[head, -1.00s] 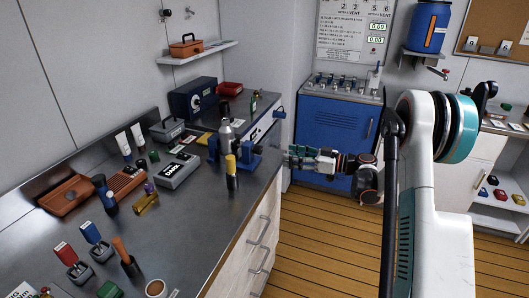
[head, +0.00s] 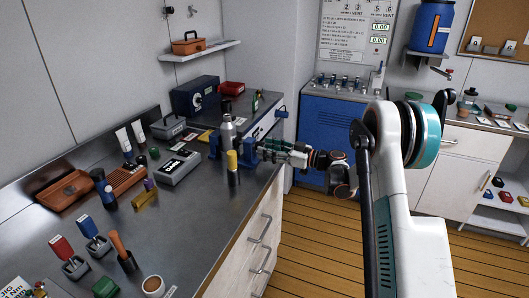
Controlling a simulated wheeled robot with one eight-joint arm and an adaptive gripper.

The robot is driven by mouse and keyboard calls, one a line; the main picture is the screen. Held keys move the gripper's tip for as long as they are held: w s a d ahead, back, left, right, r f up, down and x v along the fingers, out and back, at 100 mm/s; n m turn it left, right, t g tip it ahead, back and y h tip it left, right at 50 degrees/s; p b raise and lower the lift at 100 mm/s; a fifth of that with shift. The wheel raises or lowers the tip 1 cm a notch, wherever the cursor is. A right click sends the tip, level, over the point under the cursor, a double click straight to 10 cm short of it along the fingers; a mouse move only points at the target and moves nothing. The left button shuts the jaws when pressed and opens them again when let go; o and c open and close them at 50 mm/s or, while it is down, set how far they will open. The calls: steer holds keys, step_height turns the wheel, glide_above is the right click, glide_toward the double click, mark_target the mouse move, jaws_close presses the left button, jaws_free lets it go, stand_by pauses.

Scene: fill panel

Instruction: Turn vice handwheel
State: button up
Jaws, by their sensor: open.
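A small blue vice (head: 247,155) stands near the right edge of the steel bench, with blue parts on both sides of a silver bottle. My gripper (head: 264,146) reaches in from the right with its fingers pointing left. It is open, and its fingertips are at the right side of the vice. The handwheel cannot be made out; the fingers cover that area. I cannot tell whether the fingers touch it.
The silver bottle (head: 228,132) and a yellow-topped dark cylinder (head: 233,168) stand close to the vice. A grey labelled box (head: 179,167) lies to the left. The bench (head: 190,225) has clear room in front. Wooden floor is open to the right.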

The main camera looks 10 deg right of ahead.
steer(key=shift+x, duration=0.85)
steer(key=c, duration=1.1)
steer(key=shift+m, duration=2)
steer(key=o, duration=1.1)
